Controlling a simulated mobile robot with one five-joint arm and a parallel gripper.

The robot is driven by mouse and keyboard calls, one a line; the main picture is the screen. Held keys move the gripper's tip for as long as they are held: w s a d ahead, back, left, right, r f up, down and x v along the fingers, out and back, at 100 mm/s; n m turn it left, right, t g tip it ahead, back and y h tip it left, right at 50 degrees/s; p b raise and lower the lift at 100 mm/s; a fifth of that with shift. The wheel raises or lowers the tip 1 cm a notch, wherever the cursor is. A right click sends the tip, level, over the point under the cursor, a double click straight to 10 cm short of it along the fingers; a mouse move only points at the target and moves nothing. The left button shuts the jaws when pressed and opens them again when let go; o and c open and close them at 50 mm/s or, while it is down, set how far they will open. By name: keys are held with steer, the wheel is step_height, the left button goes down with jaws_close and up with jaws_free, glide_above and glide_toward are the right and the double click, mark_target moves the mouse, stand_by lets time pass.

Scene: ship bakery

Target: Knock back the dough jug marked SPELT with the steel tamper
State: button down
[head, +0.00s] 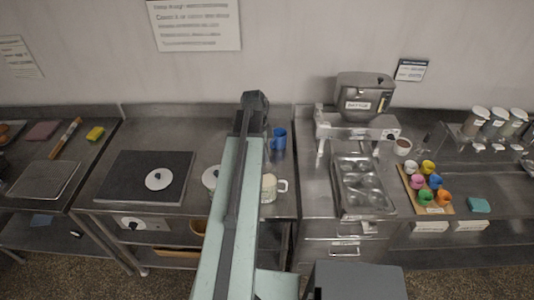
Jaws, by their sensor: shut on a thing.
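My arm reaches up the middle of the head view, and my gripper (244,122) is at its far end, over the back of the middle counter. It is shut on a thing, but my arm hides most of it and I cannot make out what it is. A cream jug with a handle (270,187) stands on the counter just right of my arm, partly hidden. A pale round-topped vessel (211,177) stands just left of my arm. No SPELT mark is readable on either. I cannot pick out the steel tamper.
A blue mug (279,138) stands behind the cream jug. A dark plate (146,177) with a white disc (159,179) lies left. A steel machine (362,97) and a tray with round hollows (358,184) are right. Several coloured cups stand on a wooden board (409,190) farther right.

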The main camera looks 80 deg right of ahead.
mark_target(266, 166)
steer(key=shift+s, duration=0.35)
step_height(266, 166, down, 7)
steer(key=b, duration=0.7)
steer(key=shift+w+f, duration=0.1)
steer(key=shift+f, duration=0.1)
steer(key=shift+f+b, duration=2.8)
steer(key=shift+b, duration=0.2)
steer(key=shift+r, duration=0.15)
step_height(266, 166, up, 11)
steer(key=p, duration=1.1)
